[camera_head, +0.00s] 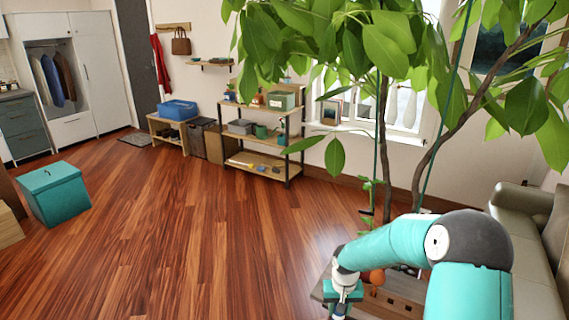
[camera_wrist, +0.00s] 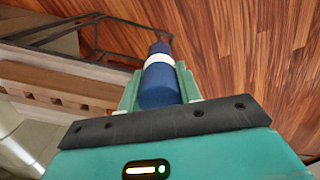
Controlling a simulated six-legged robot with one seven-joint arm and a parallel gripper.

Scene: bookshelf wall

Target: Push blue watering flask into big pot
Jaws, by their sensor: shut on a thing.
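The blue watering flask (camera_wrist: 160,84) shows in the wrist view as a blue bottle with a white band. It sits between the two green fingers of my gripper (camera_wrist: 159,90), which is shut on it. I cannot make out the big pot in either view. A tall leafy plant (camera_head: 385,45) rises behind my arm, and its base is hidden.
A slotted wooden piece (camera_head: 402,292) lies beside my arm, with an orange round thing (camera_head: 377,276) near it. A sofa (camera_head: 530,235) stands at the right. A shelf (camera_head: 262,130) stands by the wall. A teal box (camera_head: 55,193) is at the left. The middle floor is clear.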

